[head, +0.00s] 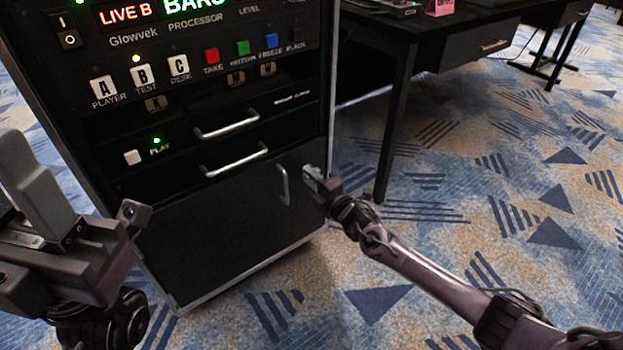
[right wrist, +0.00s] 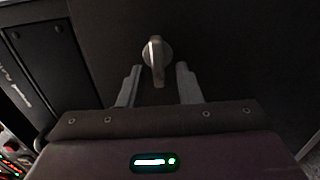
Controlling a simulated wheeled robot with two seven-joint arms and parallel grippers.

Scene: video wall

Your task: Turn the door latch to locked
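The black lower door (head: 225,225) of the rack is closed flush with the front. A light metal latch (right wrist: 157,60) stands out from the door in the right wrist view, its lever roughly upright. My right gripper (right wrist: 158,78) is open, with one finger on each side of the latch and a visible gap to each. In the head view my right gripper (head: 313,178) is at the door's upper right and hides most of the latch. My left gripper (head: 25,170) is at the left edge, away from the door; whether its fingers are apart is unclear.
A silver pull handle (head: 283,185) is on the door just left of my right gripper. Drawers with handles (head: 234,160) and lit buttons (head: 212,56) are above. A black desk (head: 400,60) stands to the right, with open carpet in front of it.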

